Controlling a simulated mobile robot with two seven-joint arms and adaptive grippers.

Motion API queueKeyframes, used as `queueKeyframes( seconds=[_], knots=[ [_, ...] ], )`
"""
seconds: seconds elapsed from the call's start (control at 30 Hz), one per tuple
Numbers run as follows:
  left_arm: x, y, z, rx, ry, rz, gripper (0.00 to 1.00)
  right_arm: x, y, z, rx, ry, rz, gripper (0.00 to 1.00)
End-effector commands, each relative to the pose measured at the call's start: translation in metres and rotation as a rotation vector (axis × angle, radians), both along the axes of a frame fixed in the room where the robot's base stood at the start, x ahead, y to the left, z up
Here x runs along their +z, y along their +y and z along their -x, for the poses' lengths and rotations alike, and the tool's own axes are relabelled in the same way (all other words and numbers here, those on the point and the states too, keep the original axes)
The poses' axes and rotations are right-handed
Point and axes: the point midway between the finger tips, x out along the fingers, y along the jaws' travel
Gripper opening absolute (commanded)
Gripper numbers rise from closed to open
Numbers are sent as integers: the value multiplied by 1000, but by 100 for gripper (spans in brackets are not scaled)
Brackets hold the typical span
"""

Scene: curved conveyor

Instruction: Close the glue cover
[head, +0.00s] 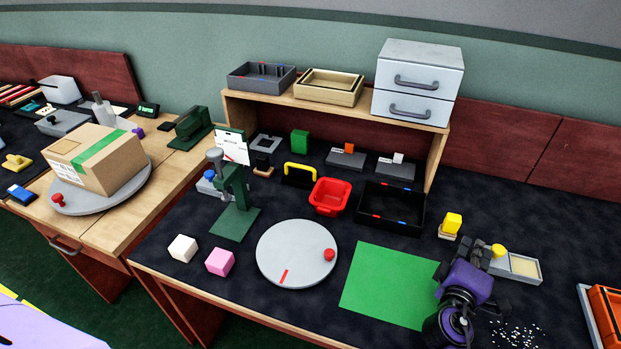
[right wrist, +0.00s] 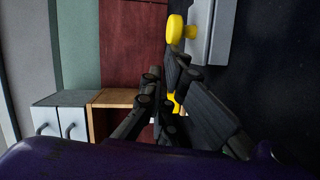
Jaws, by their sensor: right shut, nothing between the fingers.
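The glue box (head: 523,277) is a low grey tray at the right of the dark table, with a cream glue surface (head: 525,266) showing in its right part. A grey cover with a yellow knob (head: 498,250) sits at its left part, leaving the cream area uncovered. In the right wrist view the yellow knob (right wrist: 176,30) and grey cover (right wrist: 207,32) are at the top. My right gripper (head: 480,252) is shut and empty, just left of the knob; its dark fingers (right wrist: 180,75) reach close below the knob. I cannot tell whether they touch. My left gripper is out of view.
A yellow block on a small wooden base (head: 450,225) stands behind and left of my gripper. A green mat (head: 388,286) lies to the left. Scattered white bits (head: 517,335) lie in front, and an orange container (head: 603,312) stands at the right edge.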

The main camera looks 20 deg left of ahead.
Motion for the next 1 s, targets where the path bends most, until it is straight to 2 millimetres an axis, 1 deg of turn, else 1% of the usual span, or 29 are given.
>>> queueKeyframes(
  seconds=[0.03,0.37,0.47,0.57,0.7,0.8,0.9,1.0],
  knots=[
    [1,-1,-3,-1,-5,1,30,0,-2,-1,1,0,0,0],
    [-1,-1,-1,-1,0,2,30,-1,-3,-2,1,0,-1,0],
    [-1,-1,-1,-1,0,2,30,-1,-9,-2,0,0,0,0],
    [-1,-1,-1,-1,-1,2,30,-1,-28,-2,-4,1,2,0],
    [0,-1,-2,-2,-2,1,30,-1,-62,-3,-3,0,3,0],
    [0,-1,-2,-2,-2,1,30,-1,-80,-4,-1,0,1,0],
    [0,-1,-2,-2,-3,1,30,-1,-89,-4,-1,0,-1,0],
    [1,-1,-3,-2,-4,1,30,-1,-91,-5,1,0,-1,0]
  ],
)
